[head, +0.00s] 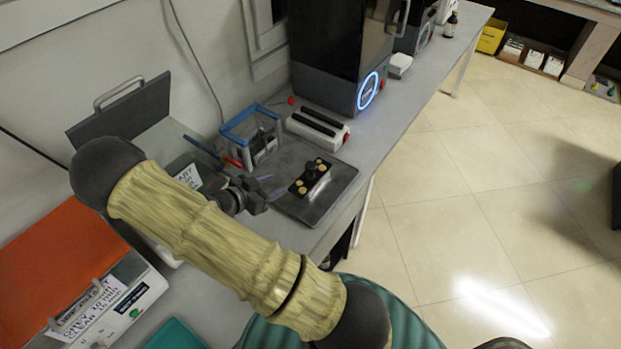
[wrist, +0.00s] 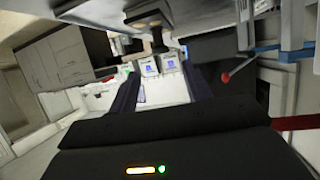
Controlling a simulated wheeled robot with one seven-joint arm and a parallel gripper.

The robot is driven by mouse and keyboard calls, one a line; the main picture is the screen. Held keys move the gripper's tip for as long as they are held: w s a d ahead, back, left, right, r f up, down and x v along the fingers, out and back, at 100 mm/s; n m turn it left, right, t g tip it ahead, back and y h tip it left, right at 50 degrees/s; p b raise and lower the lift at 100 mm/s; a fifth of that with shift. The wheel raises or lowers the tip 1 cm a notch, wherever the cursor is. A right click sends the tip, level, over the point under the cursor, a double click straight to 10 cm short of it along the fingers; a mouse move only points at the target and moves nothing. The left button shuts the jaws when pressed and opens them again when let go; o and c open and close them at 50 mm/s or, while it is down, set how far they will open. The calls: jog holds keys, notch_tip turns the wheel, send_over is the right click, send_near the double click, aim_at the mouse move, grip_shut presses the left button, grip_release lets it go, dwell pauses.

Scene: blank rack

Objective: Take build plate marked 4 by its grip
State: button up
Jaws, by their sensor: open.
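I cannot read a 4 on anything in either view, so I cannot tell which thing is the marked build plate. A black plate with several tan discs and a raised middle part (head: 312,178) lies on a dark mat (head: 343,187) on the bench. My gripper (head: 272,189) is just left of that plate, apart from it, with its jaws open. In the wrist view the two dark fingers of my gripper (wrist: 165,88) stand apart with nothing held between them. Beyond them a dark knob-like shape (wrist: 157,42) and small white labels with blue marks (wrist: 168,62) show.
A blue-framed rack (head: 252,120) stands behind my gripper, with a red-tipped rod beside it. A white box with black slots (head: 318,127) sits behind the plate. A dark machine with a lit blue ring (head: 368,91) stands farther back. Open floor lies right of the bench.

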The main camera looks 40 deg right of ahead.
aim_at(310, 170)
jog(key=p+x, duration=0.1)
jog(key=x, duration=1)
jog(key=shift+f+p, duration=0.1)
jog(key=shift+p, duration=0.2)
jog(key=shift+d, duration=0.5)
jog(key=p+x, duration=0.2)
jog(key=x, duration=0.2)
jog(key=shift+d+f, duration=0.1)
jog(key=shift+f, duration=0.05)
jog(key=shift+s, duration=0.1)
grip_shut()
